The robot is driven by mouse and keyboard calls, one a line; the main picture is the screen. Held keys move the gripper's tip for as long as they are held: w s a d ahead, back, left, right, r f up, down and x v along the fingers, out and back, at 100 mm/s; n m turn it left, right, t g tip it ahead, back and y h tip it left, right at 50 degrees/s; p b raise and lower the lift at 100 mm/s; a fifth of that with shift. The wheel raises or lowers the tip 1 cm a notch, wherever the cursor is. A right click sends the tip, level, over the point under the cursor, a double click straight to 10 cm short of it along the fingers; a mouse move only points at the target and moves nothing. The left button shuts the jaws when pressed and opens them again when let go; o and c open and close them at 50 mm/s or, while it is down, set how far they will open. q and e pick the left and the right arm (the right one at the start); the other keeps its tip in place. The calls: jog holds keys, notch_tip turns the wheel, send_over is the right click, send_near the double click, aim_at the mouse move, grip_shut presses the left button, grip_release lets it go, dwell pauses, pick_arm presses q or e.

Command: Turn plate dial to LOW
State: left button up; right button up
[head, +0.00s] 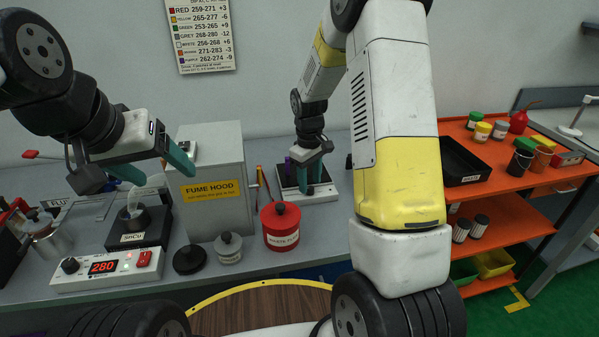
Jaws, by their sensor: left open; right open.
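A white plate unit (325,197) with a dark top stands at the back of the bench, right of the fume hood. A small dark round knob (310,190), which looks like its dial, shows at its front; its setting is too small to read. My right gripper (309,176) points down over this unit, open, its teal fingers close behind the knob; I cannot tell whether they touch anything. My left gripper (152,168) is open and empty at the left, above the heater and beside the fume hood.
The grey fume hood (213,205) stands between my grippers. A red can (281,228), a grey jar (229,248) and a black disc (190,260) stand in front. A white controller (108,272) reads 280. An orange shelf unit (505,190) holds jars at right.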

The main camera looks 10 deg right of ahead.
jog(key=shift+f, duration=0.9)
grip_shut()
